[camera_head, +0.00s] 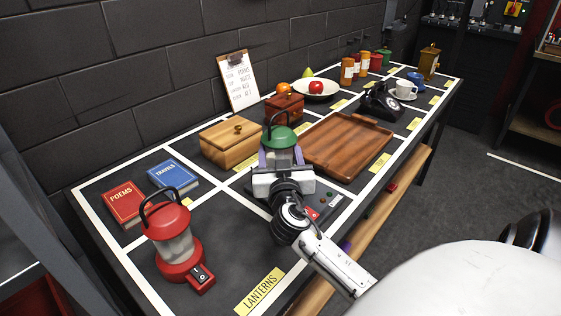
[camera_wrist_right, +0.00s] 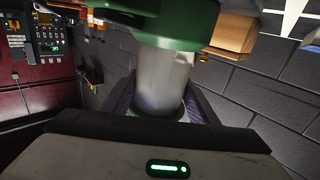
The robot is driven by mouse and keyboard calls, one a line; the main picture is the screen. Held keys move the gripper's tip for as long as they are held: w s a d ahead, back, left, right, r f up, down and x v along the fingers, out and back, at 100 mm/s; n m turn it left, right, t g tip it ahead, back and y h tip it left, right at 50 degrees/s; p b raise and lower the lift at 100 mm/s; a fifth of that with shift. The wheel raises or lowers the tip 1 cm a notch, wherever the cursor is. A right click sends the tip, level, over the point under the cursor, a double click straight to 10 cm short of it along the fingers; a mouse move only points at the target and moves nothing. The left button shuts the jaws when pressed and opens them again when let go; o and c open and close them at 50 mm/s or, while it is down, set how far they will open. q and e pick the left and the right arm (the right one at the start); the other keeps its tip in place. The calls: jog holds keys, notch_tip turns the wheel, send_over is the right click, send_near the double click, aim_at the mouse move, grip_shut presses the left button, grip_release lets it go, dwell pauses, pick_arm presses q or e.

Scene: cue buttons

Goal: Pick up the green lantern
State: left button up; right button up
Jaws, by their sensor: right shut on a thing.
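The green lantern (camera_head: 281,137) has a green cap, a dark hoop handle and a pale glass body. It appears upright over the dark table, near its middle. My right gripper (camera_head: 281,158) reaches in from the front and is shut on the lantern, with a finger on each side of its body. The right wrist view shows the lantern's glass (camera_wrist_right: 163,80) close up between the two fingers. The lantern's base is hidden behind my gripper in the head view, so I cannot tell if it touches the table. My left gripper is not in view.
A red lantern (camera_head: 175,243) stands at front left by a LANTERNS label (camera_head: 260,291). Two books, POEMS (camera_head: 124,203) and TRAVELS (camera_head: 172,175), lie left. A wooden box (camera_head: 234,143) stands behind left of the green lantern; a wooden tray (camera_head: 345,150) lies to its right.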

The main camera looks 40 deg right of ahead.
aim_at(280, 113)
notch_tip(280, 113, up, 10)
jog(key=shift+r+p, duration=0.1)
jog(key=shift+p, duration=0.6)
